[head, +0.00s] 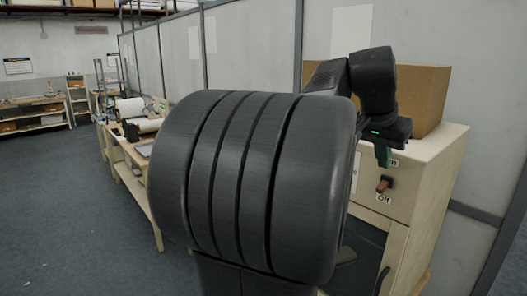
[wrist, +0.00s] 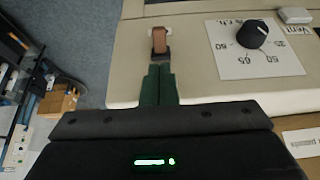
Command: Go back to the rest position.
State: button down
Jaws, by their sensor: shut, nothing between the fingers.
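My gripper (head: 383,158) is just in front of the cream machine cabinet (head: 432,178), beside its switch. Its green fingers are together and empty; they also show in the wrist view (wrist: 159,72). The switch (head: 385,184) has a brown-orange handle, with "Off" below it and a partly hidden label above. In the wrist view the switch (wrist: 159,42) lies just beyond the fingertips; I cannot tell whether they touch. A black dial knob (wrist: 251,34) on a white numbered plate is to the right. My large dark arm link covers the middle of the head view.
A cardboard box (head: 428,88) sits on the cabinet, behind my arm. A workbench (head: 118,150) with rolls and tools runs along the grey partition wall (head: 175,62) at left. Shelving (head: 32,112) stands far left. Open dark floor (head: 60,205) lies left.

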jog(key=v, duration=0.6)
jog(key=shift+r+b, duration=0.4)
